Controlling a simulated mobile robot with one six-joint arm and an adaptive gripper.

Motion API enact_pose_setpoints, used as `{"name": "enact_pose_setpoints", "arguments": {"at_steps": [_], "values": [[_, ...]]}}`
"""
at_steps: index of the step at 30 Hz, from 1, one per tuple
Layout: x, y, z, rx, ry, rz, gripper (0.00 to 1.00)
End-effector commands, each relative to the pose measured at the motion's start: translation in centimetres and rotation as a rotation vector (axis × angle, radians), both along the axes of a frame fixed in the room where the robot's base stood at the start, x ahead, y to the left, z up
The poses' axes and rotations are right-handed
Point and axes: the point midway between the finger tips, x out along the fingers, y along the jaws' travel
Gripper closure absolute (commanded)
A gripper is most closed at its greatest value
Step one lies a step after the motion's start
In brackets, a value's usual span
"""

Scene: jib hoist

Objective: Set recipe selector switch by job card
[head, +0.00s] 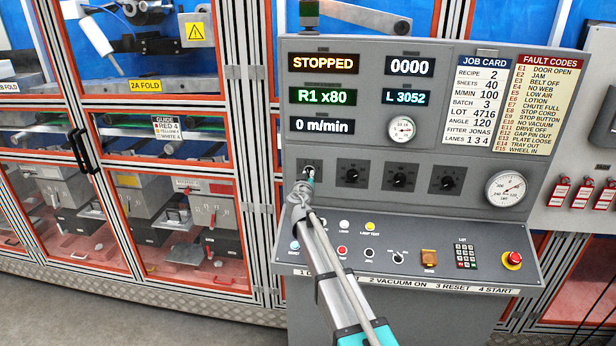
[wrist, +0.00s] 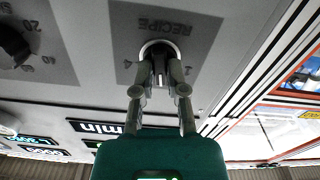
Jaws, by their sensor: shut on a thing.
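The recipe selector switch (head: 309,171) is the leftmost of a row of knobs on the grey console. In the wrist view its knob (wrist: 159,48) shows upside down on a dark plate marked RECIPE, with a 4 at left and a 1 at right. My gripper (wrist: 160,75) is shut on this knob, which its fingers partly hide; it also shows in the head view (head: 305,187). The job card (head: 481,88) reads recipe 2, sheets 40, m/min 100. The green display (head: 327,96) reads R1 x80; the top display (head: 323,63) reads STOPPED.
Other knobs (head: 352,175) stand to the right of the switch. Below are small buttons and a red emergency stop (head: 512,259) on the sloping desk. A pressure gauge (head: 506,188) is at right. Orange-framed machine doors stand to the left.

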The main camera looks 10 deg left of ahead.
Motion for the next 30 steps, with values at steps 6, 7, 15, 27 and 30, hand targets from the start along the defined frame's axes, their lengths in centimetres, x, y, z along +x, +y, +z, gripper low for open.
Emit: {"name": "enact_pose_setpoints", "arguments": {"at_steps": [6,7,15,27,30], "values": [[0.01,-0.03,0.01,-0.081,0.002,-0.001,1.00],[0.02,-0.03,0.01,-0.098,0.003,-0.001,1.00],[0.02,-0.03,0.00,-0.193,0.006,-0.001,1.00],[0.02,-0.03,0.00,-0.192,0.006,-0.001,0.53],[0.01,-0.02,0.00,-0.192,0.006,-0.001,0.48]]}}
